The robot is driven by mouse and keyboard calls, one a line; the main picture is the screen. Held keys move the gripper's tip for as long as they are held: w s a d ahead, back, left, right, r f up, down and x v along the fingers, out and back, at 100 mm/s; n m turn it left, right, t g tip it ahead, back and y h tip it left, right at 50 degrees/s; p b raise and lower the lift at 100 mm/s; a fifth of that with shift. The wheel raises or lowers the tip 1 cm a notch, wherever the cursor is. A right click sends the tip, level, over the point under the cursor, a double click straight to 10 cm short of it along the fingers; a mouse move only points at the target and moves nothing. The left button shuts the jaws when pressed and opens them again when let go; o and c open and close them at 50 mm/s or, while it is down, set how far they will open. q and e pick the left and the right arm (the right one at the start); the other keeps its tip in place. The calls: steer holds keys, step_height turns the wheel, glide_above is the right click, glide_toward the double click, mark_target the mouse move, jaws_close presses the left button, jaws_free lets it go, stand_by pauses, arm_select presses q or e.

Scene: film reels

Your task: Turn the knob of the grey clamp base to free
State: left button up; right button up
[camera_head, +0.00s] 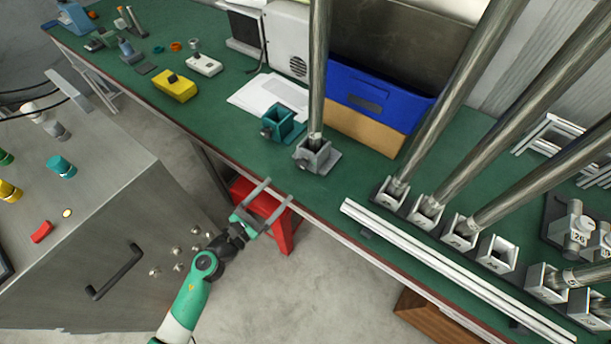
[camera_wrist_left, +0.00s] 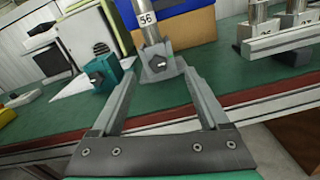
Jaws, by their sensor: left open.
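The grey clamp base (camera_head: 317,158) stands on the green bench near its front edge, with an upright metal post (camera_head: 318,70) in it. In the left wrist view the grey clamp base (camera_wrist_left: 158,64) shows its knob (camera_wrist_left: 160,65) on the front face, and the post above it carries a label reading 56. My left gripper (camera_head: 278,188) is open and empty. It is in front of the bench edge, apart from the base. In the left wrist view its two fingers frame the base from a distance. My right gripper is not in view.
A teal clamp base (camera_head: 283,124) stands just left of the grey one. White rails (camera_head: 440,265) lie along the bench front at right, before several bases with slanted posts. A blue bin (camera_head: 375,95) stands behind. A red stool (camera_head: 270,212) is below my left gripper.

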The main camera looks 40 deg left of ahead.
mark_target(300, 166)
arm_select(q)
steer(key=w, duration=0.3)
steer(key=w+a+f+b, duration=0.1)
steer(key=w, duration=0.3)
steer(key=w+a+f+b, duration=0.1)
steer(key=w, duration=0.3)
steer(key=shift+f, duration=0.15)
jaws_close()
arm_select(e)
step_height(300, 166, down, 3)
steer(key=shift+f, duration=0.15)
